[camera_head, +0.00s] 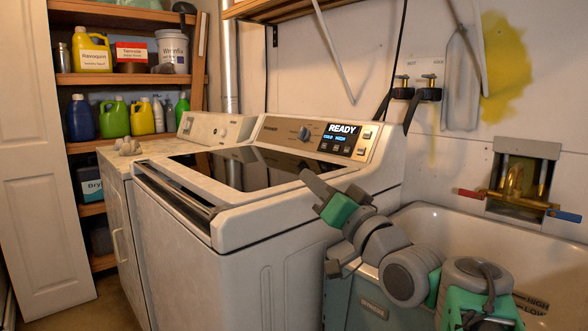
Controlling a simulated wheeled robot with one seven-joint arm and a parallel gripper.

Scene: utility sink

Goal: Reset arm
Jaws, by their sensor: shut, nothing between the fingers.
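My arm, grey with green parts, is folded at the lower right in front of the sink. Its tapered grey end, which looks like my gripper (309,177), points up and left in front of the washing machine's (215,235) right side. The gripper is shut and I see nothing held in it. I cannot tell whether any part of my arm touches the washer or the sink; parts of both are hidden behind it.
The utility sink (425,213) fills the lower right, with a wall tap (515,190) above. The washer's panel (340,140) reads READY. A second white machine (122,230) stands left, a small grey object (128,146) on top. Shelves (75,79) hold several bottles. Floor shows lower left.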

